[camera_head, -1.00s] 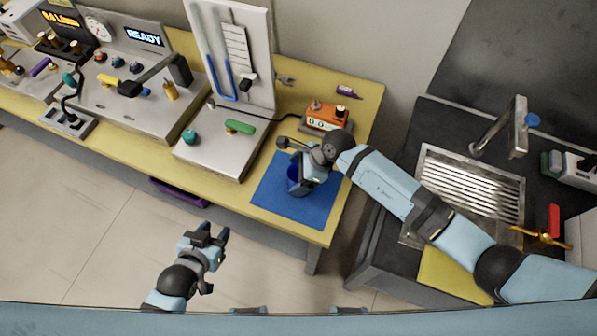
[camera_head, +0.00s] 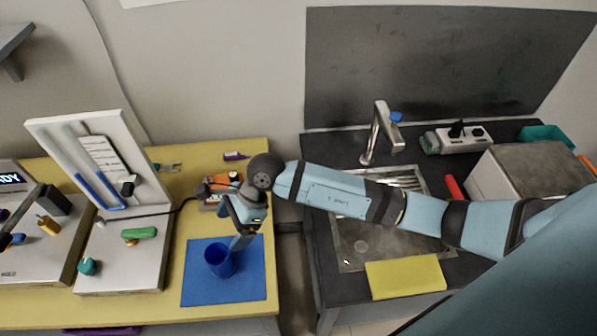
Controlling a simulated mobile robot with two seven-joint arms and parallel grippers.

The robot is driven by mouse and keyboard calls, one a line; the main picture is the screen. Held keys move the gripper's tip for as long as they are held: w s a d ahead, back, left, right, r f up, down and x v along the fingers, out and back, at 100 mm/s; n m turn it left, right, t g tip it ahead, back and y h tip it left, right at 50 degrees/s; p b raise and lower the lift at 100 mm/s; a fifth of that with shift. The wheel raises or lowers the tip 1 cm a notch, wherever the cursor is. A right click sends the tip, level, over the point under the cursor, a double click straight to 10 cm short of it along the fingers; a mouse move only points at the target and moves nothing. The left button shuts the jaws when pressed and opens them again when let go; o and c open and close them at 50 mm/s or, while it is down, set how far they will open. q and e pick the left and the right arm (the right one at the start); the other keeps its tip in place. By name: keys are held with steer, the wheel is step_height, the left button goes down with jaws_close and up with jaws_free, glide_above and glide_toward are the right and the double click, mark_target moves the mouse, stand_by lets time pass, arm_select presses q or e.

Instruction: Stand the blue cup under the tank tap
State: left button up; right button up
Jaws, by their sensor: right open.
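The blue cup (camera_head: 218,261) stands upright on the blue mat (camera_head: 200,290) at the right end of the yellow bench. My right gripper (camera_head: 241,242) is open at the cup's upper right side; its fingertips overlap the rim in the picture, and I cannot tell whether they touch it. A grey box-shaped tank (camera_head: 530,165) stands at the far right on the dark counter. A red handle (camera_head: 453,188) shows at its left; the tap below is hidden behind my right arm. My left gripper is out of view.
A sink (camera_head: 362,255) with a tall faucet (camera_head: 378,135) lies between bench and tank, partly under my arm. A yellow cloth (camera_head: 405,278) lies at the counter's front. An orange meter (camera_head: 218,188) stands behind the mat. A gap separates bench and counter.

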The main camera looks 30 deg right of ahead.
steer(key=s+a+r+m+t+y, duration=0.45)
steer(key=r+m+y, duration=0.25)
steer(key=m+y, duration=0.5)
steer(key=s+d+f+m+t+h, duration=0.1)
steer(key=d+f+m+t+h, duration=0.3)
steer(key=m, duration=1)
steer(key=d+f+m+t+h, duration=0.5)
steer(key=d+m+t+h, duration=0.2)
steer(key=m, duration=0.8)
steer(key=shift+s+d+m+h, duration=0.3)
steer(key=shift+s+d+h, duration=0.1)
steer(key=shift+d+h, duration=0.5)
steer(key=shift+o, duration=0.4)
steer(key=s+d+f+m+g+h, duration=0.3)
steer(key=s+d+f+m+g, duration=0.1)
steer(key=s+f+m, duration=0.4)
steer(key=shift+s+d+f+m, duration=0.4)
steer(key=shift+s+d+f, duration=0.1)
steer(key=shift+d+f, duration=0.1)
steer(key=shift+f, duration=0.15)
